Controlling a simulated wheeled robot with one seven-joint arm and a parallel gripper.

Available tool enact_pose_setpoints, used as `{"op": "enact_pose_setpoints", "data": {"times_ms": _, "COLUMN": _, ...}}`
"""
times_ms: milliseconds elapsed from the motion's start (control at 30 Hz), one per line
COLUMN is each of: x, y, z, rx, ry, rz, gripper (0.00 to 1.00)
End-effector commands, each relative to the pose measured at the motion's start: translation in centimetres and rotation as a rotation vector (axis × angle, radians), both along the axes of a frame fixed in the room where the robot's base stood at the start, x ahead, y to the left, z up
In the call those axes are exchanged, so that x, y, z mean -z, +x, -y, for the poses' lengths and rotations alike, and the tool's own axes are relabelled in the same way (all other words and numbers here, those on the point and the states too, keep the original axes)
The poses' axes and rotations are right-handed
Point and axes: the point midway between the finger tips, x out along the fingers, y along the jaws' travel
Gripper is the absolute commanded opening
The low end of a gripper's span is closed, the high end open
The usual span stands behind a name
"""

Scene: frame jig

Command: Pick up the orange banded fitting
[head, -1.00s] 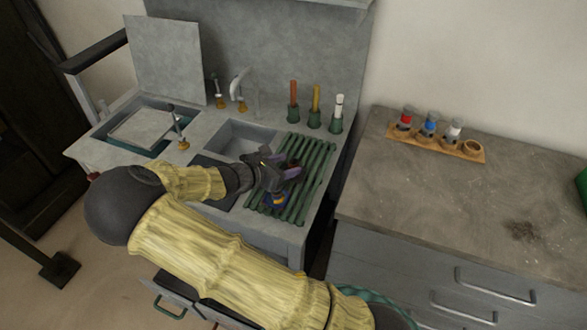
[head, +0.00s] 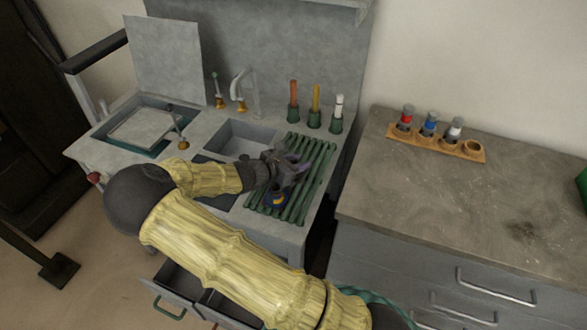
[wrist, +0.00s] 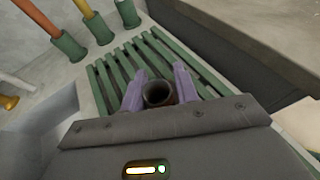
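A dark, hollow, round-mouthed fitting (wrist: 158,93) stands between the purple fingers of my gripper (wrist: 160,88) in the wrist view, its open end facing the camera. No orange band shows on it from this angle. The fingers flank it closely on both sides; whether they press on it is not clear. In the head view my gripper (head: 291,166) is low over the green slatted rack (head: 318,172), and the fitting is hard to make out there. A small blue and yellow piece (head: 277,200) lies on the rack just in front of the gripper.
Green holders with an orange (head: 293,98), a yellow (head: 315,103) and a white rod (head: 338,108) stand behind the rack. The sink basin (head: 240,140) is to its left. A wooden holder (head: 470,155) with capped jars sits on the right counter.

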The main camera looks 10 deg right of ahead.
Motion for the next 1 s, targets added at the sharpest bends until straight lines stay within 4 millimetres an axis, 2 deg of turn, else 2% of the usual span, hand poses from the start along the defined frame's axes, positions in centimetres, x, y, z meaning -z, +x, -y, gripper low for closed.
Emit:
{"op": "enact_pose_setpoints", "data": {"times_ms": 33, "x": 0.0, "y": 0.0, "z": -0.1, "rx": -0.002, "ry": 0.000, "rz": 0.000, "gripper": 0.20}}
{"op": "enact_pose_setpoints", "data": {"times_ms": 133, "x": 0.0, "y": 0.0, "z": -0.2, "rx": -0.003, "ry": 0.000, "rz": 0.000, "gripper": 0.00}}
{"op": "enact_pose_setpoints", "data": {"times_ms": 467, "x": -0.4, "y": 0.0, "z": -0.2, "rx": -0.004, "ry": 0.001, "rz": 0.001, "gripper": 0.00}}
{"op": "enact_pose_setpoints", "data": {"times_ms": 667, "x": -2.9, "y": 0.1, "z": -0.2, "rx": -0.002, "ry": 0.005, "rz": 0.005, "gripper": 0.00}}
{"op": "enact_pose_setpoints", "data": {"times_ms": 1000, "x": -9.0, "y": 0.1, "z": -0.2, "rx": -0.002, "ry": 0.003, "rz": 0.004, "gripper": 0.00}}
